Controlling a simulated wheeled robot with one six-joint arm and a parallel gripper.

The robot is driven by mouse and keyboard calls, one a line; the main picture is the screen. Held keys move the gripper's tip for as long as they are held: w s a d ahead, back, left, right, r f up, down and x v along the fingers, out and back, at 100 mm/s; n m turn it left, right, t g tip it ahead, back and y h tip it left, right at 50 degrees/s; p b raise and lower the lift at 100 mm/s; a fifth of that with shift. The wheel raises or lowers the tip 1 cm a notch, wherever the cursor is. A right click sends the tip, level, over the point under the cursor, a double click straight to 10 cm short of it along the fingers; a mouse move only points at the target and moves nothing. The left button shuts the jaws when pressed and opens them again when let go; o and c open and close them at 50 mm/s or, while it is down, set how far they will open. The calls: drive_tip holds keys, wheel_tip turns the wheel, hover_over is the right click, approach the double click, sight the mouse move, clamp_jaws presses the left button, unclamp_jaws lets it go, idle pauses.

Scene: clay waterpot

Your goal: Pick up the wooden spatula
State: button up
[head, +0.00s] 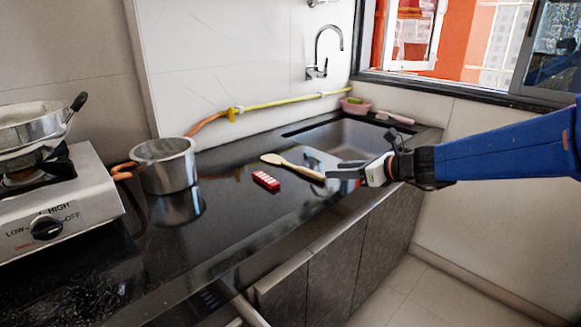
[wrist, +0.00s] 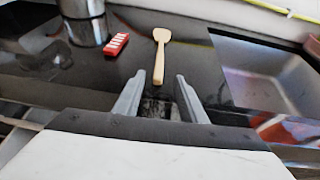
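The wooden spatula (head: 291,166) lies flat on the black counter, left of the sink, in the head view. Its rounded head points away to the left and its handle end comes close to my gripper (head: 335,173). In the wrist view the spatula (wrist: 159,57) lies ahead, with its handle pointing toward the gap between my fingers. My gripper (wrist: 159,95) is open, one finger on each side of that gap. Nothing is seen between the fingers. The spatula appears unheld; I cannot tell the exact height of my fingers above the counter.
A red block-like item (head: 266,180) lies on the counter (head: 225,220) left of the spatula. A steel pot (head: 167,165) and a gas stove (head: 60,205) stand further left. The sink (head: 345,138) is on the right, with a faucet (head: 318,70) behind. The front counter is clear.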

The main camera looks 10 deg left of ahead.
sight(312, 171)
drive_tip(key=shift+x, duration=4.8)
clamp_jaws()
